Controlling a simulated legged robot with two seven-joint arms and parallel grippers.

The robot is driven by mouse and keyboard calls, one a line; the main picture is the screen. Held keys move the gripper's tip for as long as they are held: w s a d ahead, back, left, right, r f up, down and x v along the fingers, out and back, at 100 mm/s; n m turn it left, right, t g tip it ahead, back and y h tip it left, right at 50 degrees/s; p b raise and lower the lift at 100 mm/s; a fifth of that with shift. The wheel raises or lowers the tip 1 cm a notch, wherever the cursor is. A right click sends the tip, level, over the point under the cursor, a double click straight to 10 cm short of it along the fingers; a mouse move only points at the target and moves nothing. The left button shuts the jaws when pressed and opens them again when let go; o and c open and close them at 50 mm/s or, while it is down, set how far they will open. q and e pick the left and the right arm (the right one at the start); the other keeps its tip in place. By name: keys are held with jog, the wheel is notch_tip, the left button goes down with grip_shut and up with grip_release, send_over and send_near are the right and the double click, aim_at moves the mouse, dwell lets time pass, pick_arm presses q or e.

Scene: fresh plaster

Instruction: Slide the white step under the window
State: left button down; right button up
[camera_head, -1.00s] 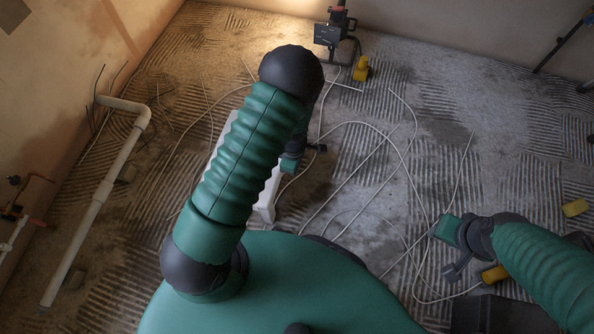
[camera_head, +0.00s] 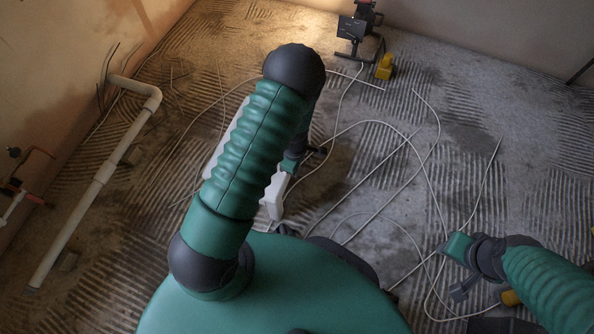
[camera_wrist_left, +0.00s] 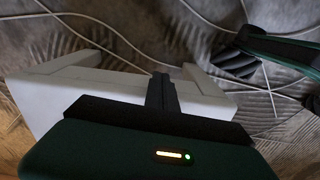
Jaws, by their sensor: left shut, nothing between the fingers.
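The white step (camera_head: 274,195) stands on the floor ahead of my body, mostly hidden behind my left arm in the head view. In the left wrist view its pale top (camera_wrist_left: 60,98) and leg-like end (camera_wrist_left: 205,84) show below and around my left gripper. My left gripper (camera_head: 317,152) is shut and empty, at the step's right side in the head view. Its dark fingers (camera_wrist_left: 161,92) overlap the step in the wrist view; I cannot tell whether they touch it. My right gripper (camera_head: 460,288) hangs at the lower right, away from the step; its jaw state is unclear. No window is in view.
Thin pale cables (camera_head: 405,150) loop over the ridged floor, several close to the step. A pale pipe (camera_head: 103,173) runs along the left wall. A black lamp stand (camera_head: 356,28) and a yellow object (camera_head: 384,67) stand at the back. Floor right of centre is otherwise open.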

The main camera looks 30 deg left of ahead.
pick_arm(q)
jog(key=shift+a, duration=0.1)
jog(key=s+a+p, duration=0.1)
jog(key=a, duration=0.5)
jog(key=s+a+p, duration=0.1)
jog(key=a, duration=0.6)
jog(key=s+a+p, duration=0.1)
jog(key=a, duration=0.6)
jog(key=shift+s, duration=0.1)
jog(key=s+a+b, duration=0.2)
jog(key=a, duration=1.3)
jog(key=shift+s+a+b, duration=0.15)
jog(key=shift+b, duration=0.2)
